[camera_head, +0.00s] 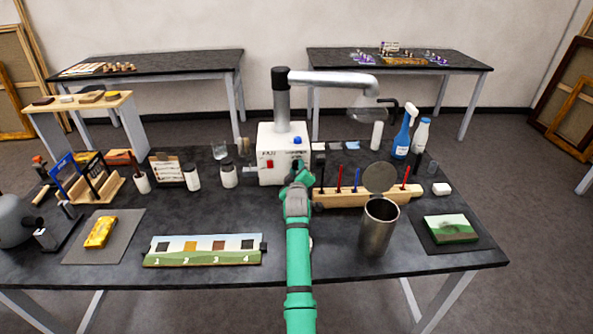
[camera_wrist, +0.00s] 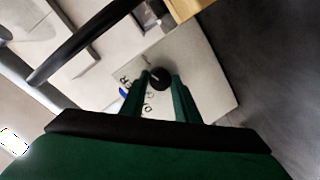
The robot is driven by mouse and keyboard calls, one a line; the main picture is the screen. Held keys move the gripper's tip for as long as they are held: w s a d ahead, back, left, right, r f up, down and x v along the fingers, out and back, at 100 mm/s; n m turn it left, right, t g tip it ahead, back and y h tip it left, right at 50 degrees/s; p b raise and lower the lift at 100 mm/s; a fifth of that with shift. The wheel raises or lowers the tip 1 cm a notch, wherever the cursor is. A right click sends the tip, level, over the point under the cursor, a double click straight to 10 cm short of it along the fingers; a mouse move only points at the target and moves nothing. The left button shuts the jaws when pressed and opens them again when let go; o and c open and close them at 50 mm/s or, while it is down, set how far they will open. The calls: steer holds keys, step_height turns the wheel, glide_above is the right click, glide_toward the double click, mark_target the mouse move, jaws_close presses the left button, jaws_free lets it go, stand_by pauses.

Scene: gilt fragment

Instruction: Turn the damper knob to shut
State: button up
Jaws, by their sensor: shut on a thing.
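The damper knob (camera_wrist: 159,79) is a small round black knob with a light pointer line, on the pale face of the white extractor box. In the wrist view it sits between the two green fingertips of my gripper (camera_wrist: 164,84), which are shut on it. Dark lettering shows beside it, partly covered by a finger. In the head view the white box (camera_head: 270,151) stands at the middle of the table, with a red switch and a blue button. My gripper (camera_head: 298,172) is at its lower right front there, and my arm hides the knob.
A wooden rack (camera_head: 345,198) with upright tools and a metal cup (camera_head: 377,229) stand right of my arm. A numbered strip (camera_head: 204,251) lies in front. The extractor arm (camera_head: 333,80) reaches right above the table.

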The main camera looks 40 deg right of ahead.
steer(key=shift+f+m+y, duration=0.2)
steer(key=shift+m+y, duration=0.3)
steer(key=shift+m, duration=1.1)
steer(key=o, duration=1)
steer(key=shift+s, duration=0.1)
steer(key=shift+o, duration=0.2)
steer(key=shift+r, duration=0.1)
steer(key=v, duration=1)
steer(key=shift+s, duration=0.45)
